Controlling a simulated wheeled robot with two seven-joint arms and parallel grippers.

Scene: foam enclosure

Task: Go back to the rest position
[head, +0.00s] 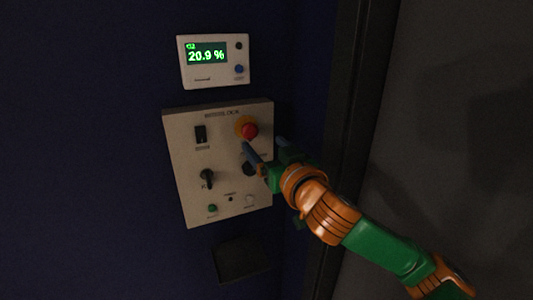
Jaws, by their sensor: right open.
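My right arm, green and orange, comes in from the lower right. Its gripper (264,153) is open in front of the right half of a beige control panel (183,130) on the dark blue wall. One finger lies just below the red emergency button (250,131) with its orange collar; I cannot tell whether it touches the panel. A dark knob (248,169) is partly hidden behind the gripper. My left gripper is not in view.
Above the panel is a white display (207,54) reading 20.9 %. The panel also carries a black switch (201,134), a black rotary knob (207,179) and a green button (212,208). A dark box (240,259) sits below. A dark door frame (351,100) stands right.

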